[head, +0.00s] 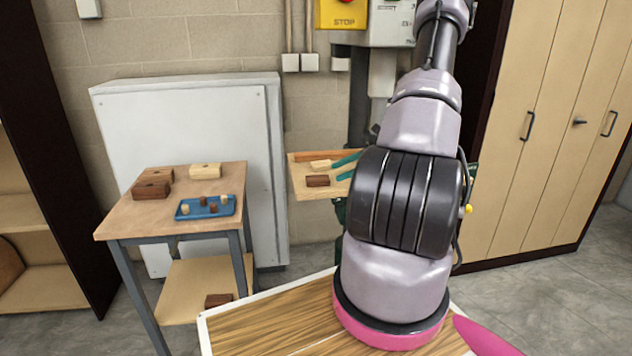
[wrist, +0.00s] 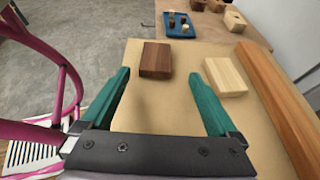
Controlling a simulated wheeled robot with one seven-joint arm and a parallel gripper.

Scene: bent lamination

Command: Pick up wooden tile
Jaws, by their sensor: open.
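A dark brown wooden tile (wrist: 156,60) lies flat on a pale wooden board; in the head view it shows (head: 317,181) near the board's front edge. A pale wooden tile (wrist: 225,77) lies to its right in the wrist view and behind it in the head view (head: 320,164). My gripper (wrist: 166,67) has teal fingers spread wide and nothing between them. In the wrist view the dark tile is just beyond the fingertips, between their lines. In the head view my gripper (head: 336,170) is right of both tiles. I cannot tell its height above the board.
The board (head: 301,188) has a raised orange-brown strip (wrist: 275,85) along one side. A side table (head: 130,222) holds several wooden blocks and a blue tray (head: 185,215) of small pieces. A white cabinet (head: 180,110) stands behind. A wood-grain surface (head: 260,325) is in front.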

